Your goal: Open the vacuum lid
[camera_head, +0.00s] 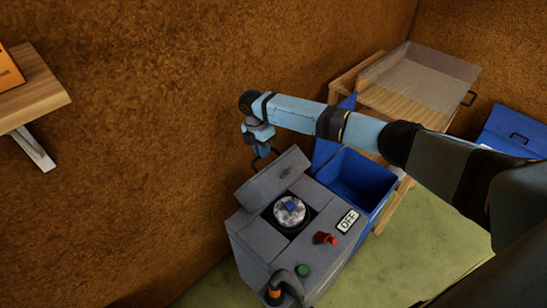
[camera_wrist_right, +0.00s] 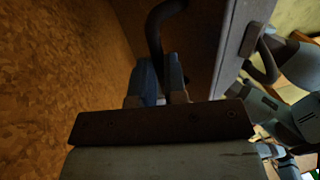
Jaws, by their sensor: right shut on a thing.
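The vacuum is a grey box (camera_head: 254,262) in the head view. Its grey lid (camera_head: 272,180) stands tilted up at the back left, and the opening below shows a round speckled part with a blue centre (camera_head: 290,212). My right gripper (camera_head: 263,153) is at the lid's top edge, shut on the dark curved lid handle (camera_head: 254,162). In the right wrist view the blue fingers (camera_wrist_right: 158,82) close around the dark handle (camera_wrist_right: 156,28), with the grey lid (camera_wrist_right: 236,48) beside them. My left gripper is not in view.
The box top carries a red knob (camera_head: 325,238), a green button (camera_head: 302,270), an OFF label (camera_head: 348,220) and a black hose (camera_head: 288,279). A blue bin (camera_head: 362,182) adjoins it on the right. A brown wall (camera_head: 150,150) stands close behind; a wooden shelf (camera_head: 38,88) is at left.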

